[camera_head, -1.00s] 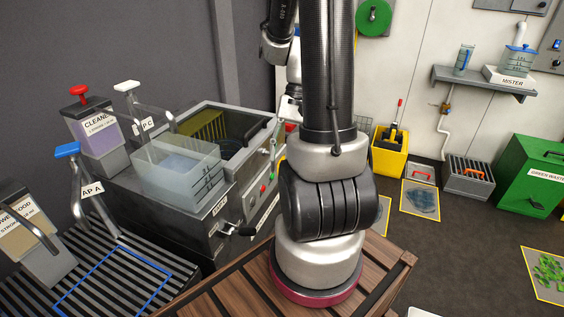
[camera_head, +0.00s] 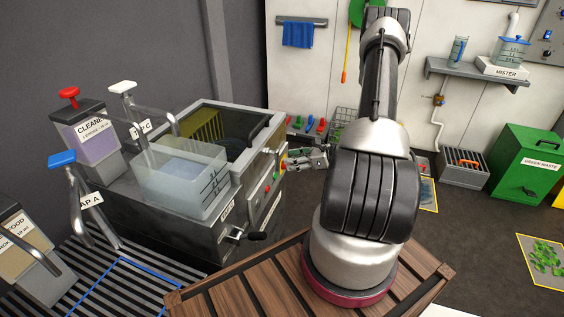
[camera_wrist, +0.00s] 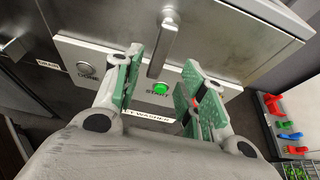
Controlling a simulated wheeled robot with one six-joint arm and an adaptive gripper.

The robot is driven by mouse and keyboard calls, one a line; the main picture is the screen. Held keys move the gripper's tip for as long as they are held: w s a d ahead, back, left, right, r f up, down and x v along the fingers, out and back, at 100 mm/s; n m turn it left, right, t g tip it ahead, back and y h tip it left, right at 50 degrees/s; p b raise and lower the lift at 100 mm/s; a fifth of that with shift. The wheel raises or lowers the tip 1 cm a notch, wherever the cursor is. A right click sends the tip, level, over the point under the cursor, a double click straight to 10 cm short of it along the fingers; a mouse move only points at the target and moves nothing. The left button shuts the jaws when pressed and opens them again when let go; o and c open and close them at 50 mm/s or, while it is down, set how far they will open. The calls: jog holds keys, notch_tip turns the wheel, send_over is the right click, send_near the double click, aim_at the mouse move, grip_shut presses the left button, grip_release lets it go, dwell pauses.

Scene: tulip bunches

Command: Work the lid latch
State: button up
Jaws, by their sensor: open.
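The latch is a grey metal bar handle (camera_wrist: 163,45) on the steel front of the washer (camera_head: 226,213). In the wrist view it hangs nearly upright, slightly slanted. My gripper (camera_wrist: 163,62) is open, with green-padded fingers on either side of the handle's lower end; I cannot tell whether either touches it. A green START button (camera_wrist: 160,88) lies between the fingers, below the handle. In the head view my gripper (camera_head: 308,160) is at the right of the washer's front panel. The dark washer top (camera_head: 225,128) shows a yellow rack inside; the lid looks down, but glass makes this unclear.
A clear water tank (camera_head: 180,175) stands beside the washer top. A black-knobbed lever (camera_head: 240,235) sticks out of the lower front. A DONE lamp (camera_wrist: 86,69) is left of START. Red, green and blue clips (camera_wrist: 283,125) hang at the right. A wooden slatted platform (camera_head: 250,292) is below.

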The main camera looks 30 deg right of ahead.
aim_at(277, 171)
jog(key=x, duration=0.7)
jog(key=shift+a+f, duration=0.1)
jog(key=shift+f, duration=0.05)
grip_shut()
